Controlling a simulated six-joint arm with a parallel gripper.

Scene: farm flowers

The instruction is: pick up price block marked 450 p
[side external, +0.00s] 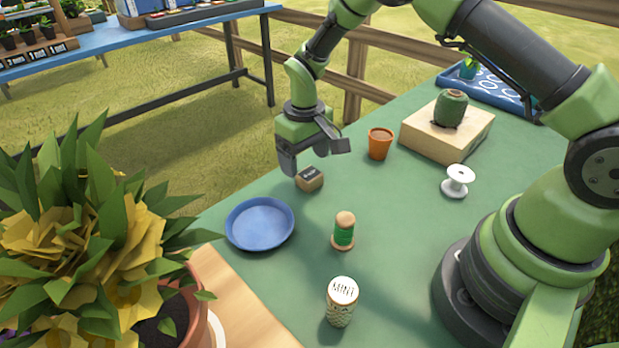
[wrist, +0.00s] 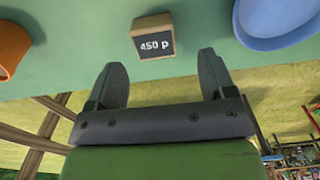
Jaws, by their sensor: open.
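The price block (wrist: 154,38) is a small wooden block with a dark face reading "450 p" in the wrist view. It stands on the green table, ahead of the fingertips and between their lines. In the side external view the price block (side external: 310,178) sits near the table's far edge, right of the blue plate. My gripper (side external: 315,161) is open above and beside it. In the wrist view my gripper (wrist: 160,75) has its two fingers spread, with nothing between them. The fingers look apart from the block.
The blue plate (side external: 260,223) lies left of the block and a terracotta pot (side external: 380,144) stands to its right. A potted yellow plant (side external: 75,240) fills the left front.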

